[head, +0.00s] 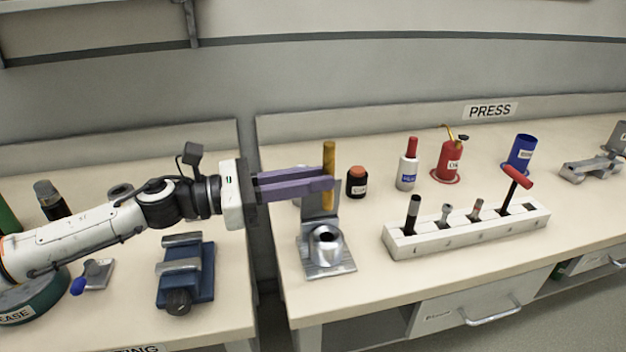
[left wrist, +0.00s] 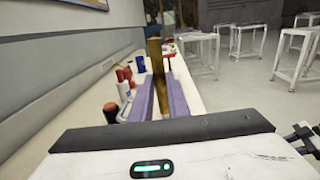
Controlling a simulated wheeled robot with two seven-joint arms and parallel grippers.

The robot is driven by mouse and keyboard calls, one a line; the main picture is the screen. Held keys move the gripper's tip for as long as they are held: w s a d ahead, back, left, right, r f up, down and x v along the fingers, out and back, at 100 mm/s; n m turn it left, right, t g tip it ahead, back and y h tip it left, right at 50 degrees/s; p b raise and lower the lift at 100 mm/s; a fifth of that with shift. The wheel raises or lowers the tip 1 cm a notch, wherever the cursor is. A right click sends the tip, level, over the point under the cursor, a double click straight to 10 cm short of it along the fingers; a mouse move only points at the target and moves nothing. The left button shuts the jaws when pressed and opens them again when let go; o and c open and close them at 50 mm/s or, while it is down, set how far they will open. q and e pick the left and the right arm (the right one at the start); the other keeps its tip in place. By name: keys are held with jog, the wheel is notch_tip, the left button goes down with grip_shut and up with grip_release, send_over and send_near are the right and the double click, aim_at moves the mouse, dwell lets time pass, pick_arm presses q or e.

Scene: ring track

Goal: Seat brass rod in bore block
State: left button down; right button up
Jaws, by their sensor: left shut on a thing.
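The brass rod (head: 329,160) stands upright between the purple fingers of my left gripper (head: 328,183), which is shut on it. The rod also shows in the left wrist view (left wrist: 155,62), rising above the finger pads (left wrist: 160,98). The bore block (head: 325,250) is a metal block with a round dark hole on a flat base, near the front left of the right-hand bench. The rod is held above and behind the block in the head view; its lower end appears clear of the bore.
A white rack (head: 465,236) with several tools stands right of the block. Behind are a dark jar with orange lid (head: 357,182), a white bottle (head: 407,172), a red oil can (head: 450,160) and a blue cup (head: 521,152). A blue vise (head: 186,275) sits on the left bench, across a gap.

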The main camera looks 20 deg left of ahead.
pick_arm(q)
jog(key=shift+f+b, duration=2.1)
jog(key=shift+f, duration=0.2)
jog(key=shift+f+b, duration=0.6)
jog(key=shift+b, duration=0.35)
jog(key=shift+f, duration=0.2)
jog(key=shift+f+b, duration=0.3)
jog(key=shift+b, duration=0.15)
jog(key=shift+f+b, duration=1)
jog(key=shift+f, duration=0.05)
